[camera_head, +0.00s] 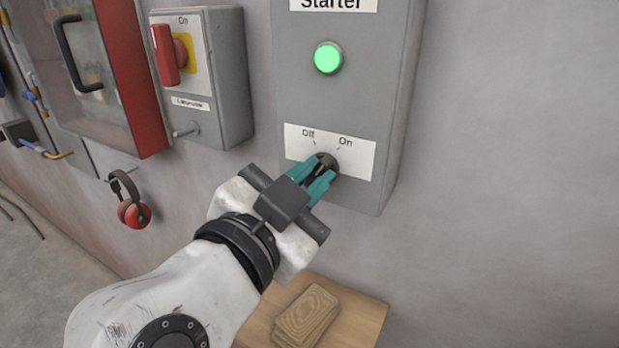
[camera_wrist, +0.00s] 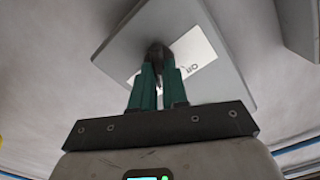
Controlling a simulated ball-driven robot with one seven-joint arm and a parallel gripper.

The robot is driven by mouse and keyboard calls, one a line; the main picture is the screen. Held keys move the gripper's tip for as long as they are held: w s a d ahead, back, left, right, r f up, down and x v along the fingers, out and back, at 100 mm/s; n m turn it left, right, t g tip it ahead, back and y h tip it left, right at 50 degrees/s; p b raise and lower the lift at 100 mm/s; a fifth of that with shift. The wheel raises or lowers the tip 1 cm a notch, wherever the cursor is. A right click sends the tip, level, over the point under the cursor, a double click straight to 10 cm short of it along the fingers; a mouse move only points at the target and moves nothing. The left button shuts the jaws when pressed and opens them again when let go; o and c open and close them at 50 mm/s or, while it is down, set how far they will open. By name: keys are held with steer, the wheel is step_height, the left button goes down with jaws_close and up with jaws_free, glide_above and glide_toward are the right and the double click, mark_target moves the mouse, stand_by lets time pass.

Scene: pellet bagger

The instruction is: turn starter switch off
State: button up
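The starter box (camera_head: 398,90) is a grey wall box with a lit green lamp (camera_head: 328,58). Its lower white label (camera_head: 358,160) reads Off on the left and On on the right. The dark round starter switch (camera_head: 327,159) sits below these marks. My gripper (camera_head: 320,169) has its teal fingers at the switch, one on either side, close together and apparently shut on it. In the wrist view the fingertips (camera_wrist: 158,70) meet the dark switch (camera_wrist: 158,52). The fingers hide much of the switch, so I cannot tell which mark it points to.
A grey box with a red rotary handle (camera_head: 167,54) is to the left. A red-framed cabinet (camera_head: 130,75) is beyond it. Red ear muffs (camera_head: 132,205) hang below. A wooden surface (camera_head: 362,310) with wooden blocks (camera_head: 307,315) is underneath. The wall to the right is bare.

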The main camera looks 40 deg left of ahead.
jaws_close()
steer(key=shift+n, duration=0.3)
steer(key=n+p, duration=0.2)
steer(key=n, duration=0.3)
steer(key=shift+r+n, duration=0.15)
steer(key=shift+n, duration=0.25)
steer(key=n+p, duration=0.3)
steer(key=n, duration=0.2)
steer(key=shift+a, duration=0.15)
steer(key=shift+n+p, duration=0.3)
steer(key=shift+n, duration=0.1)
steer(key=o, duration=0.5)
jaws_free()
steer(key=shift+o, duration=0.2)
steer(key=shift+s, duration=0.1)
